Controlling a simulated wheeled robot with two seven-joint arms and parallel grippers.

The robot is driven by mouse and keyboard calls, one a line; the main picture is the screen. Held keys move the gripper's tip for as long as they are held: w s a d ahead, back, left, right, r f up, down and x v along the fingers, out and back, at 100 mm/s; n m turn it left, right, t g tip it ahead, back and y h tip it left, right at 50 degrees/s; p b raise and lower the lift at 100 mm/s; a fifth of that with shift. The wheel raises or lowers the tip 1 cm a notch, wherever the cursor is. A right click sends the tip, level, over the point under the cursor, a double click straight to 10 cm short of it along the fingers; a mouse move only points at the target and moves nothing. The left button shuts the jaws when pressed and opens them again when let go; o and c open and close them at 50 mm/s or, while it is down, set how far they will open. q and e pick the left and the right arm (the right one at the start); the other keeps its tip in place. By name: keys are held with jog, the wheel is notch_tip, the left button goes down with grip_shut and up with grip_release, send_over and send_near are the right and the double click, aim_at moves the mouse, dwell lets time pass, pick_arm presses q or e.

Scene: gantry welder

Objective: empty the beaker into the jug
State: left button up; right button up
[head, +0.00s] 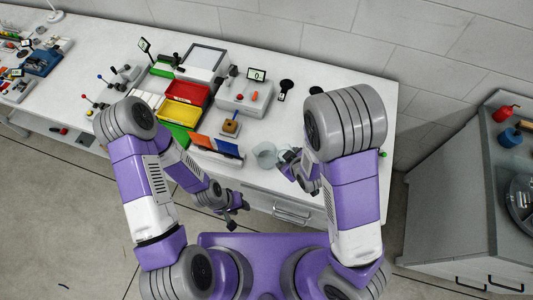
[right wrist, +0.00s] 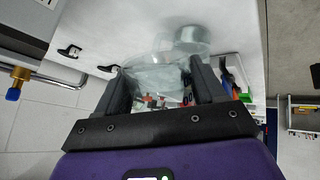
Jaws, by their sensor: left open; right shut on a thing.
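Two clear, pale vessels are near the front edge of the white bench in the head view. The jug (head: 265,154) stands on the bench, and it also shows behind the fingers in the right wrist view (right wrist: 192,39). The beaker (head: 286,156) is just right of it, between the fingers of my right gripper (head: 292,165). In the right wrist view the right gripper (right wrist: 163,85) is shut on the beaker (right wrist: 155,78), which overlaps the jug. I cannot tell how full either is. My left gripper (head: 238,204) is open and empty, in front of the bench.
A grey box with a small display (head: 244,96) stands behind the vessels. Red (head: 188,92) and yellow (head: 181,115) bins and upright colored panels (head: 216,145) lie to the left. The bench top right of the box is mostly clear. A grey cabinet (head: 465,190) stands at right.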

jog(key=shift+s+a+f+b, duration=0.1)
jog(key=shift+b, duration=0.25)
jog(key=shift+r, duration=0.35)
jog(key=shift+g, duration=0.3)
jog(key=shift+r+h, duration=0.15)
jog(key=shift+h, duration=0.25)
jog(key=shift+r+p, duration=0.25)
jog(key=shift+p, duration=0.1)
jog(key=g+h+p, duration=0.1)
jog(key=p, duration=0.1)
jog(key=shift+r+p, duration=0.35)
jog(key=shift+p, duration=0.05)
jog(key=shift+a+r+n+g+h+p, duration=0.1)
jog(key=shift+r+n+g+h+p, duration=0.15)
jog(key=shift+h+p, duration=0.45)
pick_arm(q)
notch_tip(320, 180, up, 3)
jog(key=shift+r, duration=0.1)
pick_arm(e)
jog(key=shift+f, duration=0.15)
pick_arm(q)
jog(key=shift+r+p, duration=1.2)
jog(key=shift+p, duration=0.15)
pick_arm(e)
jog(key=shift+w+a+r+n+g+h, duration=0.25)
jog(key=shift+r+g+h, duration=0.1)
jog(key=shift+g+h, duration=0.1)
